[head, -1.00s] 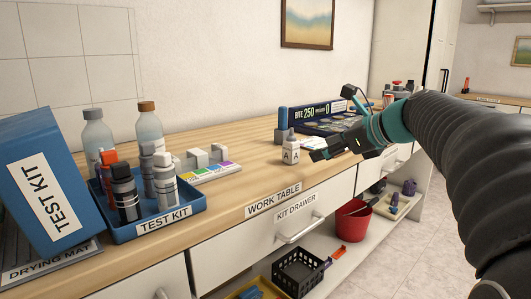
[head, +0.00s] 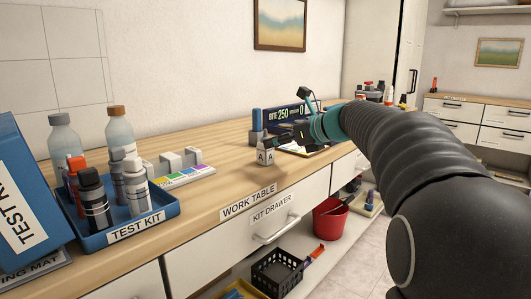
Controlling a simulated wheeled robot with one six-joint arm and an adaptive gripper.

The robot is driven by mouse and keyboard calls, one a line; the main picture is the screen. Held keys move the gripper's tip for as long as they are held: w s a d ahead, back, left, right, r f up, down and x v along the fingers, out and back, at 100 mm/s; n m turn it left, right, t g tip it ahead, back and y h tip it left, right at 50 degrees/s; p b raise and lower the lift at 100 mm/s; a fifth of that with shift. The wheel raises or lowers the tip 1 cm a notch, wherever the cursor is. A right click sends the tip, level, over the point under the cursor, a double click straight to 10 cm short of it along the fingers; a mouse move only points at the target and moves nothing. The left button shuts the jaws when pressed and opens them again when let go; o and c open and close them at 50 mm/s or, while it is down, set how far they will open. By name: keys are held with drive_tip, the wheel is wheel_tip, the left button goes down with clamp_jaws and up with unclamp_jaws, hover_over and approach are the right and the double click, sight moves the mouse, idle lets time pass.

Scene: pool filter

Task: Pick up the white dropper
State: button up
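The white dropper (head: 265,157) is a small white bottle marked with the letter A on its visible faces. It stands upright on the wooden work table, right of the colour strip. My gripper (head: 271,142) is at its upper part, coming from the right, and its dark fingers overlap the dropper's top in the head view. The dropper's cap is mostly hidden by the fingers. I cannot tell whether the fingers touch it or how far they are apart.
A blue test kit tray (head: 131,227) with several bottles stands at the left, before two clear bottles. A colour strip (head: 184,176) with pale blocks lies between tray and dropper. A dark blue display (head: 286,114) and a blue-topped object (head: 256,121) stand just behind my gripper.

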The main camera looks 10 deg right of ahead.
drive_tip(key=x, duration=0.5)
drive_tip(key=shift+s+a, duration=0.2)
drive_tip(key=shift+a, duration=0.1)
drive_tip(key=c, duration=1.2)
